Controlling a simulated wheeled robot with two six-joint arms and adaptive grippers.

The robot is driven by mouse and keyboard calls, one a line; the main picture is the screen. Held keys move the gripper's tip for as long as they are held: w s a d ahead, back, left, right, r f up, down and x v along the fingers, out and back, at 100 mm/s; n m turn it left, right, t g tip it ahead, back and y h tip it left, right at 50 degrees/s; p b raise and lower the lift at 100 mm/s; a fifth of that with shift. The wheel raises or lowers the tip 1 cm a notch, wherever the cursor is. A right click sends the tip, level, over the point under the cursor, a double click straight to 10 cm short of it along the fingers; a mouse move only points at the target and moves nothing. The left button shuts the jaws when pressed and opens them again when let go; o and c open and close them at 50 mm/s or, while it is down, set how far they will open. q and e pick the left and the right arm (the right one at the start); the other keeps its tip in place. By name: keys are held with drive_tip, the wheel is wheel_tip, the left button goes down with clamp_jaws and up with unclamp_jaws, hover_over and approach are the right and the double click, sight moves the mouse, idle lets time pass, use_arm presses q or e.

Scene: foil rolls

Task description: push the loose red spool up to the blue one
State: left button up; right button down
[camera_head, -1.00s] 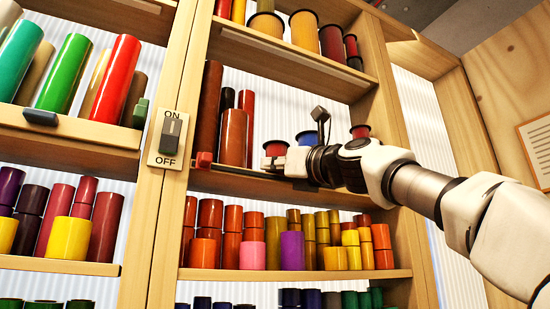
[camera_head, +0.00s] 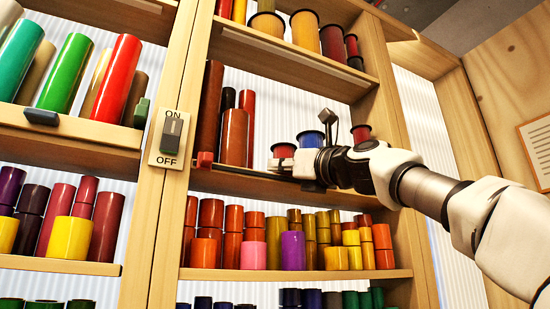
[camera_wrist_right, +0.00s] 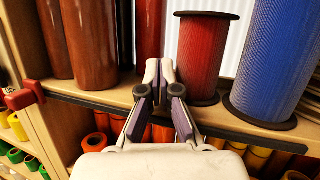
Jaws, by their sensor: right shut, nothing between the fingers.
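The loose red spool (camera_head: 284,151) with dark end discs stands upright on the shelf. It shows large in the right wrist view (camera_wrist_right: 202,58). The blue spool (camera_head: 312,140) stands just to its right, also in the wrist view (camera_wrist_right: 278,65). Their base discs are very close there; I cannot tell whether they touch. My right gripper (camera_wrist_right: 159,72) is shut and empty, its fingertips at the left side of the red spool, touching or nearly so. In the head view the gripper (camera_head: 281,163) is in front of the shelf, partly hiding the spools' lower parts. My left gripper is not in view.
Brown and dark red rolls (camera_wrist_right: 90,45) stand left on the same shelf. Another red spool (camera_head: 361,132) stands right, behind my arm. A red block (camera_head: 204,159) sits at the left of the shelf's dark front edge. Several short rolls fill the shelf below.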

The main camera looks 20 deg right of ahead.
drive_tip(key=shift+s+d+f+b, duration=0.1)
drive_tip(key=shift+s+f+b, duration=0.05)
drive_tip(key=shift+s+b, duration=0.6)
drive_tip(key=s+b, duration=0.2)
drive_tip(key=s, duration=0.1)
drive_tip(key=b+v, duration=0.4)
drive_tip(key=v, duration=0.1)
drive_tip(key=shift+b, duration=0.35)
idle(0.3)
